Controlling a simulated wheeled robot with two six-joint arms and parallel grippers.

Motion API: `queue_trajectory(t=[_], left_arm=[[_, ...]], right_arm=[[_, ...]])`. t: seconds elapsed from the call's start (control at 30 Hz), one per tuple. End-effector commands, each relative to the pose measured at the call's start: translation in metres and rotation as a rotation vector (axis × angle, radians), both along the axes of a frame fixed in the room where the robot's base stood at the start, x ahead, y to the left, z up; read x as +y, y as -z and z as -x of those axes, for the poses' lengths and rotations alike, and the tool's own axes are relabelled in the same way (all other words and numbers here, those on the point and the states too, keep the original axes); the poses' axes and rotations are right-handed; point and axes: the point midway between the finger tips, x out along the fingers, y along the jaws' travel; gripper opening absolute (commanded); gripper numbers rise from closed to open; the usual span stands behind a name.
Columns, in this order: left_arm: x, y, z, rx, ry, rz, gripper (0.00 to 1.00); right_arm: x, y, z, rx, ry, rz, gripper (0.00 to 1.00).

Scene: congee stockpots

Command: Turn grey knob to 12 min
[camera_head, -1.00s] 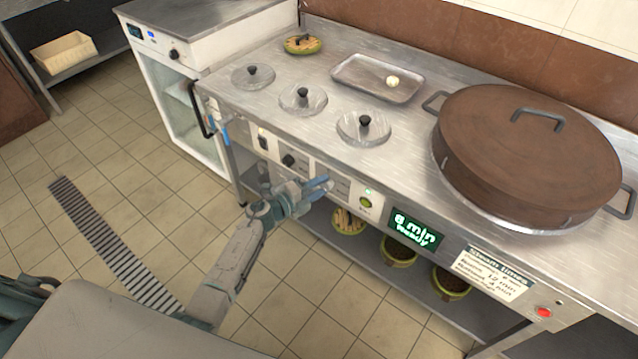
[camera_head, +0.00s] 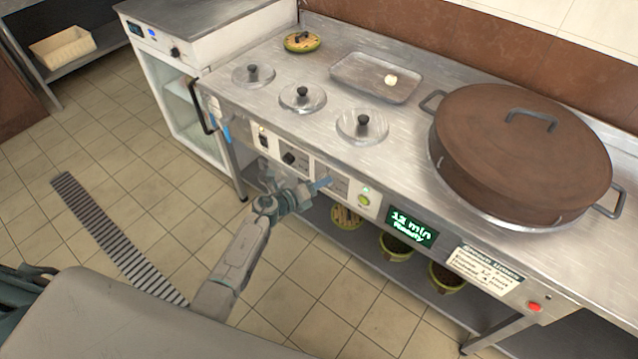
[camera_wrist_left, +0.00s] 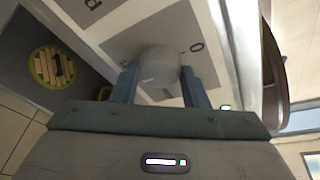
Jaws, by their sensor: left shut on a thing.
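The grey knob (camera_wrist_left: 158,68) sits on the front control panel, and in the left wrist view it stands between my two fingers. My left gripper (camera_wrist_left: 157,88) is shut on it; in the head view the gripper (camera_head: 318,186) is at the panel and hides the knob. The green display (camera_head: 410,227) to the right of the gripper reads "12 min Ready". A lit green button (camera_head: 364,200) sits between the gripper and the display. My right gripper is not in view.
A large brown-lidded pot (camera_head: 520,150) stands on the right of the steel counter. Three small round lids (camera_head: 303,97) and a metal tray (camera_head: 375,78) lie to its left. A red button (camera_head: 534,307) is at the panel's right end. Baskets (camera_head: 397,248) sit on the shelf below.

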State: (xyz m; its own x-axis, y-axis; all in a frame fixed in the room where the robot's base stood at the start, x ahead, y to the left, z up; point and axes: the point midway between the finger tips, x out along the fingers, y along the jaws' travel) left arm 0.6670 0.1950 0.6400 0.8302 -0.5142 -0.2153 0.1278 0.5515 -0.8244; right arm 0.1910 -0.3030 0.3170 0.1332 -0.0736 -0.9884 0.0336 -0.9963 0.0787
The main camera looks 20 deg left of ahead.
Motion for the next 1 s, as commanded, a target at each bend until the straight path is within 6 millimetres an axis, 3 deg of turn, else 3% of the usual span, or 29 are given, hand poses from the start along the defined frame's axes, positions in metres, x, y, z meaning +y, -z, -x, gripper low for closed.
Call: queue_trajectory(t=[0.4, 0.43, 0.53, 0.83, 1.0], left_arm=[[0.0, 0.001, 0.0, -0.001, 0.0, -0.007, 0.18], [0.0, 0.001, 0.0, -0.001, 0.0, -0.007, 0.44], [0.0, 0.001, 0.0, -0.001, 0.0, -0.007, 0.62], [0.001, 0.0, 0.001, -0.002, -0.001, -0.006, 0.62], [0.011, -0.004, 0.017, -0.001, 0.0, -0.007, 0.62]], right_arm=[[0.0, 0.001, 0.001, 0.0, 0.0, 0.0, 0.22], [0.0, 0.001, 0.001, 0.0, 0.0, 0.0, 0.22], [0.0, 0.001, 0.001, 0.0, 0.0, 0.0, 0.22], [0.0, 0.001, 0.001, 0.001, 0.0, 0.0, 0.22], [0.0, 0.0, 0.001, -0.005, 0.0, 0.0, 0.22]])
